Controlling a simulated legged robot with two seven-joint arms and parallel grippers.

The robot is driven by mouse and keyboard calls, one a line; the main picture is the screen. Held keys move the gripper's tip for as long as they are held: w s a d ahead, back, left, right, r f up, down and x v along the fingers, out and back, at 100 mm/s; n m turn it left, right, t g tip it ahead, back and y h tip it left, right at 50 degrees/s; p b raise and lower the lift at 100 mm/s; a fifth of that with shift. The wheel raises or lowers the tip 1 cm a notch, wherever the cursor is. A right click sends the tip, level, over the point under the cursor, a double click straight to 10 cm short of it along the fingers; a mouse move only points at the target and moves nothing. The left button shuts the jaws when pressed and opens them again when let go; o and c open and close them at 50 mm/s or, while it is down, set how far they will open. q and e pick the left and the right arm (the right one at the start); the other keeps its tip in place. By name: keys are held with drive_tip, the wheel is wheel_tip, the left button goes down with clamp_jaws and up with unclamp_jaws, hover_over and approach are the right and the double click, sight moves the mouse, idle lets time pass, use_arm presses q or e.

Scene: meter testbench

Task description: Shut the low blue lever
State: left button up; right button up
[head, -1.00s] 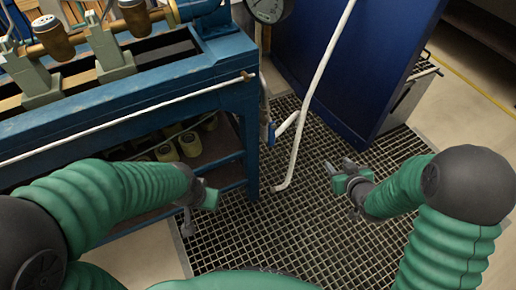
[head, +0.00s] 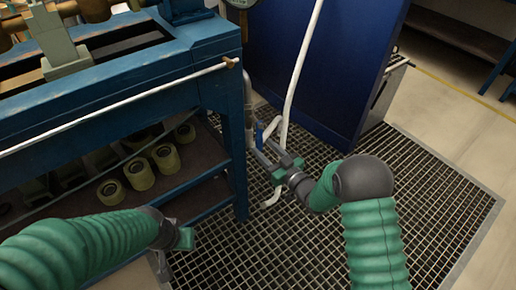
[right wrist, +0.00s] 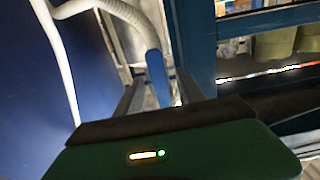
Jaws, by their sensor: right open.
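The low blue lever (head: 260,134) sits on pipework beside the bench's right front leg. It stands upright as a blue bar (right wrist: 155,66) in the right wrist view. My right gripper (head: 263,152) is at the lever, with its fingers open. In the right wrist view the lever shows between the two fingers; I cannot tell whether either finger touches it. My left gripper (head: 164,264) is low at the front, away from the lever; its fingers are mostly hidden and too unclear to judge.
The blue bench (head: 200,50) with a lower shelf of several round fittings (head: 139,173) stands at left. A white hose (head: 303,62) runs down close behind my right gripper. A dark blue panel (head: 335,75) is behind. The floor grating (head: 420,200) is clear at right.

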sight(260, 144)
drive_tip(key=b+x, duration=0.1)
drive_tip(key=x, duration=0.2)
drive_tip(key=shift+d+f, duration=0.15)
drive_tip(key=shift+w+a, duration=0.3)
drive_tip(key=shift+w, duration=0.1)
clamp_jaws()
idle(0.9)
